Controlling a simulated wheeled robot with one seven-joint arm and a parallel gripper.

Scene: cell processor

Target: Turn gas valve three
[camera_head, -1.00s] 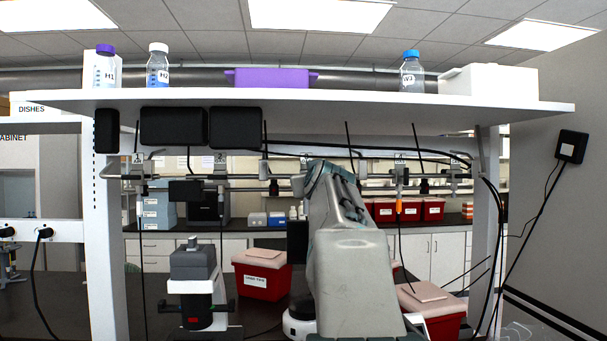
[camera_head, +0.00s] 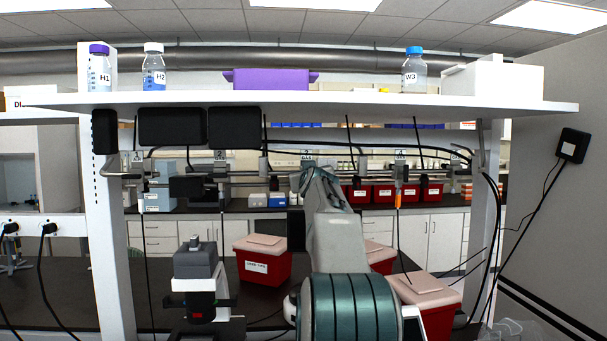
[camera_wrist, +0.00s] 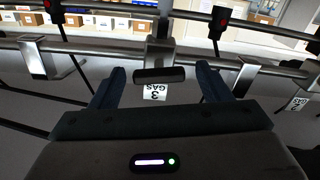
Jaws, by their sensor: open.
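Gas valve three shows in the wrist view as a dark bar-shaped handle (camera_wrist: 159,75) on a grey body, with an upside-down "GAS 3" label (camera_wrist: 154,92) next to it. My gripper (camera_wrist: 160,78) is open, with one dark finger on each side of the handle. Gaps show between the fingers and the handle's ends, and nothing is held. In the head view the label of valve three (camera_head: 306,155) shows just above my arm. My arm hides the handle and my gripper there.
Gas valve two (camera_head: 219,165) is to the left of valve three and gas valve four (camera_head: 400,165) to the right, on the same pipe rail. A white shelf (camera_head: 350,103) with bottles runs above. Red bins (camera_head: 262,265) and a microscope (camera_head: 197,280) stand on the dark bench below.

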